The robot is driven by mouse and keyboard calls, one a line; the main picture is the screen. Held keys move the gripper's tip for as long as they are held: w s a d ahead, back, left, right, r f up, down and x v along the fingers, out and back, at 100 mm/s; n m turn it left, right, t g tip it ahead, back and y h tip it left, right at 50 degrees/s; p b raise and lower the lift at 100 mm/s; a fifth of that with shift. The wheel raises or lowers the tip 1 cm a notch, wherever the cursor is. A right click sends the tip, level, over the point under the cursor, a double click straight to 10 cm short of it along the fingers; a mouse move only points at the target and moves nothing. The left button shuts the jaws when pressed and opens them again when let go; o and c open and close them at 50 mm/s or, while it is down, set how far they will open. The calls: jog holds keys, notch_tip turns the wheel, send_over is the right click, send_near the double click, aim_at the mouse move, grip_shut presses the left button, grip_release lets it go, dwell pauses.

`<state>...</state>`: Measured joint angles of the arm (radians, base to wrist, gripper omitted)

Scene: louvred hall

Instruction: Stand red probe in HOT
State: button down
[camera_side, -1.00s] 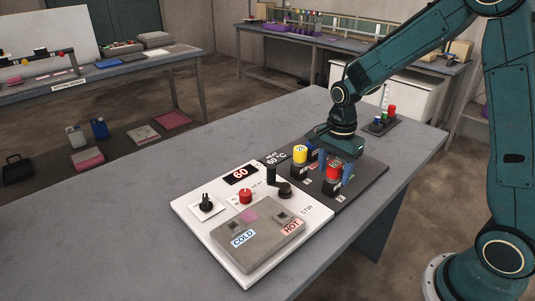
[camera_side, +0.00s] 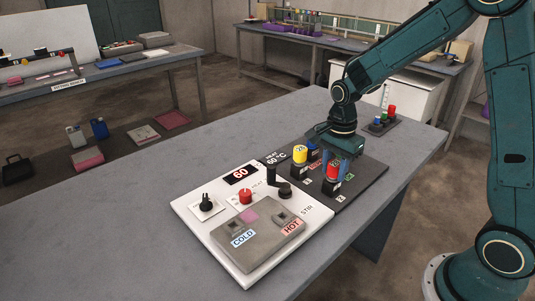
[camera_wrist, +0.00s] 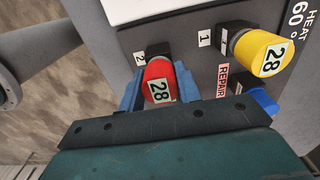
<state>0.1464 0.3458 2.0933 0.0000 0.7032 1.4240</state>
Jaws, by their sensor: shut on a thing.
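The red probe (camera_side: 333,168) has a red cap marked 28 and stands upright in its black holder by the label 2 on the dark rack. In the wrist view its cap (camera_wrist: 158,72) sits between the blue fingers. My gripper (camera_side: 336,166) is shut on the red probe from above. The HOT socket (camera_side: 283,217) is a square hole in the grey block, behind the red HOT label (camera_side: 292,227). Nothing stands in it. The probe's lower end is hidden.
A yellow-capped probe (camera_side: 300,154) marked 28 and a blue-capped one (camera_wrist: 262,101) stand close by on the rack. The table's left is clear.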

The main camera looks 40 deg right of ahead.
jog(key=shift+r, duration=0.25)
jog(key=shift+r, duration=4.35)
jog(key=shift+a, duration=0.1)
jog(key=shift+w+a+r, duration=0.1)
jog(key=shift+w+a, duration=0.1)
jog(key=shift+a, duration=0.4)
jog(key=a+r+n, duration=0.1)
jog(key=a+n, duration=0.5)
jog(key=a, duration=1.1)
jog(key=shift+s+r, duration=0.15)
jog(key=shift+r, duration=0.25)
jog(key=shift+f, duration=0.15)
